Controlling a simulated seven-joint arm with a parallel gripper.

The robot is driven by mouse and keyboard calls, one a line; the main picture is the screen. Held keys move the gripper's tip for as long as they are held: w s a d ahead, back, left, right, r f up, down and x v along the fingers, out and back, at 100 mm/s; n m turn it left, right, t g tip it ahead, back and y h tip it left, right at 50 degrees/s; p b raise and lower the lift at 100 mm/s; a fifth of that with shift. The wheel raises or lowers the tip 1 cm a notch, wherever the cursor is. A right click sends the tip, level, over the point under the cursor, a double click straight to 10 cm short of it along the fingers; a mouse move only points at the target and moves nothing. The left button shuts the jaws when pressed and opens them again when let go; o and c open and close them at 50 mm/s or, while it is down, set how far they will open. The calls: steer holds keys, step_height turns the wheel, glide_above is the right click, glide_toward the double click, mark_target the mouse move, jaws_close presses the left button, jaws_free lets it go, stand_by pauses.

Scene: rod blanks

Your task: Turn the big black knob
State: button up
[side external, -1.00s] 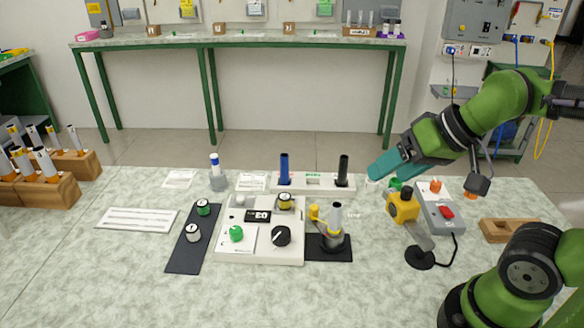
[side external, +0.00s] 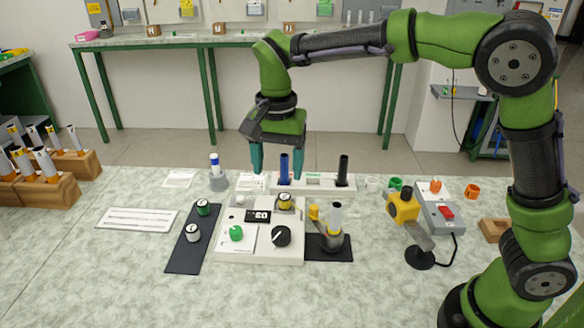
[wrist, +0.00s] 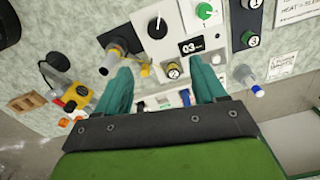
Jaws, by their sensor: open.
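The big black knob (side external: 281,236) sits at the front right of a white panel box (side external: 262,255), with a white pointer line on its face. It also shows near the top of the wrist view (wrist: 157,27). In the wrist view, my two teal fingers (wrist: 164,72) are spread below the knob.
A green knob (side external: 236,233) and a yellow-banded knob (side external: 285,201) share the box. A stand with a grey rod (side external: 336,214) is close on its right. A rack with a blue rod (side external: 285,167) and a black rod (side external: 343,169) stands behind. The front table is clear.

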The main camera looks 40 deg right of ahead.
mark_target(281, 232)
steer(key=f, duration=1.7)
steer(key=shift+s, duration=0.2)
steer(key=shift+c, duration=0.3)
steer(key=c, duration=1)
